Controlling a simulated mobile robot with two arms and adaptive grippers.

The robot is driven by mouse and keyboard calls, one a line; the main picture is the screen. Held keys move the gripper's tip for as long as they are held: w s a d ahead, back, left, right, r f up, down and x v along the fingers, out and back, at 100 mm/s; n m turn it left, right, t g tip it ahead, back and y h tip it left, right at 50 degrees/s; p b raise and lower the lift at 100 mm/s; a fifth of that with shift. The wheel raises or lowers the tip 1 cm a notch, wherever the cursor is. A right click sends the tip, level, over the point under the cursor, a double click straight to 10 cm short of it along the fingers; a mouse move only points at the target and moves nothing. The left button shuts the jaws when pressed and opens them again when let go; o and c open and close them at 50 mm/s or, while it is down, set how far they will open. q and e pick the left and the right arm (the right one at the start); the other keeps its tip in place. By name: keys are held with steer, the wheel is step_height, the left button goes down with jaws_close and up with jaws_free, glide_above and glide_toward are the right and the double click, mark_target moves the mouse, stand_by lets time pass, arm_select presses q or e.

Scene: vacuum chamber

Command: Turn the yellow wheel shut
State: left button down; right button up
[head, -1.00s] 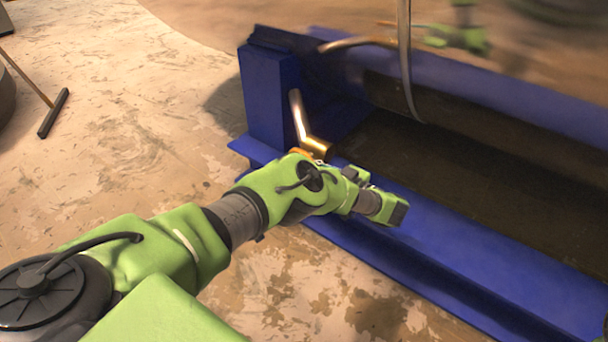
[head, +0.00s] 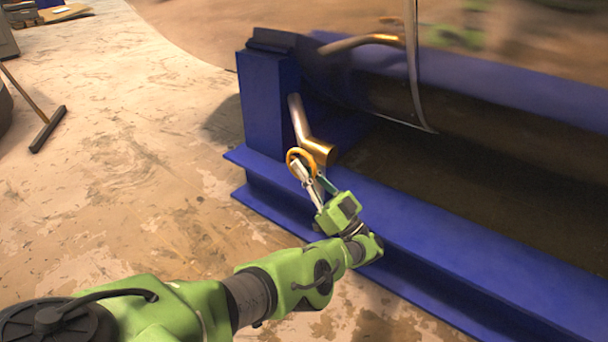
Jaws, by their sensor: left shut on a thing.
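The yellow wheel (head: 291,156) is a small ring beside the brass end (head: 320,150) of a bent metal pipe, near the blue post. My left gripper (head: 305,172) reaches it from below, with its fingers at the wheel. It is shut on the wheel's lower right part, and the fingers cover some of the rim. My left arm comes in from the lower left, over the floor and the front blue beam. My right gripper is not in view.
A blue frame with a post (head: 268,105) and a long front beam (head: 440,230) stands around the pipe. A large shiny chamber wall (head: 540,60) curves above it. A broom (head: 47,130) is on the left. The floor (head: 140,170) left of the frame is clear.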

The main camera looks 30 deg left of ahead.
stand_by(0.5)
arm_select(q)
steer(key=c, duration=2.2)
jaws_free()
steer(key=shift+a, duration=0.1)
steer(key=shift+o, duration=0.2)
